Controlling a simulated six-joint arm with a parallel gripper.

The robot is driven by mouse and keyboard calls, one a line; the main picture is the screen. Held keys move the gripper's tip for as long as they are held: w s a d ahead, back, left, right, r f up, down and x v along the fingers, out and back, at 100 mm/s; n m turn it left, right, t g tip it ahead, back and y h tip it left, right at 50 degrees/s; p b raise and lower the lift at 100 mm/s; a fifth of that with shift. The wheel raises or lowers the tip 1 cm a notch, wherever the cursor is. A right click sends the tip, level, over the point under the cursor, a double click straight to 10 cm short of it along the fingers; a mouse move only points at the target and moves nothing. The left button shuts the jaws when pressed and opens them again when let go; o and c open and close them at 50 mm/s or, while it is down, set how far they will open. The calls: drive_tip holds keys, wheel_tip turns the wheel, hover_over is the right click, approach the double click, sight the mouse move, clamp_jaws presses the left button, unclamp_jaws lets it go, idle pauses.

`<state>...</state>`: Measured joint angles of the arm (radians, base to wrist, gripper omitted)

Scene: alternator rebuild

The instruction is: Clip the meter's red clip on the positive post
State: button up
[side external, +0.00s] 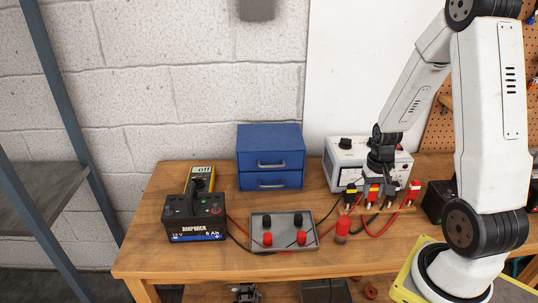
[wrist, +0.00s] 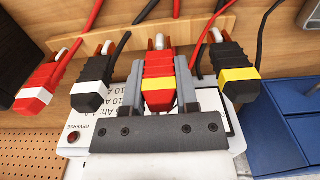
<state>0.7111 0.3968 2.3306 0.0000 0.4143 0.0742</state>
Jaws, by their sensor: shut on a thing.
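My gripper (wrist: 159,72) is shut on a red clip with a yellow band (wrist: 159,85), its fingers on both sides. In the side view my gripper (side external: 374,188) is low over the bench in front of the white box. The held clip sits in line with the other clips at a wooden strip (wrist: 205,38); I cannot tell whether it still touches it. A yellow meter (side external: 199,176) reading "off" stands behind the black 12 V battery (side external: 193,219) at left. The battery top shows a red spot (side external: 215,211), perhaps its positive post. A grey tray (side external: 284,218) carries red and black posts.
Beside the held clip are a black yellow-banded clip (wrist: 236,73), a black white-banded clip (wrist: 93,85) and a red white-banded clip (wrist: 40,87). Blue drawers (side external: 270,157) and a white box (side external: 341,153) stand behind. A red cylinder (side external: 342,229) and loose leads are in front.

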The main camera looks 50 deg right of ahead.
drive_tip(key=shift+r, duration=1.9)
drive_tip(key=shift+r, duration=0.15)
drive_tip(key=shift+r, duration=0.85)
wheel_tip(320, 180, up, 10)
drive_tip(key=f, duration=0.1)
hover_over(215, 204)
drive_tip(key=shift+f, duration=2.35)
drive_tip(key=shift+f, duration=0.15)
drive_tip(key=shift+f, duration=1)
